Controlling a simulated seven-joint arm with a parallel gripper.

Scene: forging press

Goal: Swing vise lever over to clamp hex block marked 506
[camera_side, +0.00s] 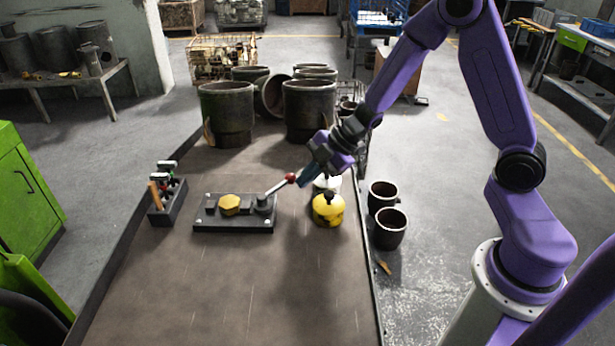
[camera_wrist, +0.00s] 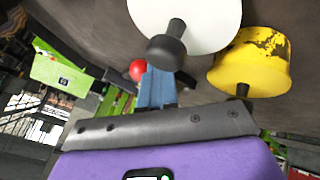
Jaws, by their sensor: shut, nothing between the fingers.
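The vise (camera_side: 236,224) is a dark grey plate on the brown table. A yellow hex block (camera_side: 229,204) sits on it at the left of its middle; its marking is too small to read. The lever (camera_side: 278,187) rises from a pivot on the vise's right and points up and right, away from the block. It ends in a red ball (camera_side: 291,178), also seen in the wrist view (camera_wrist: 138,70). My gripper (camera_side: 304,181) is beside the red ball, at its right. Its blue fingers (camera_wrist: 155,86) are together and hold nothing. Whether they touch the ball I cannot tell.
A worn yellow weight-like object (camera_side: 328,210) with a dark knob stands right of the vise. A white knobbed object (camera_wrist: 190,20) is close to my fingers, partly hidden behind the yellow one. A dark tool rack (camera_side: 168,203) stands left. Large pots (camera_side: 227,112) fill the table's back. The front is clear.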

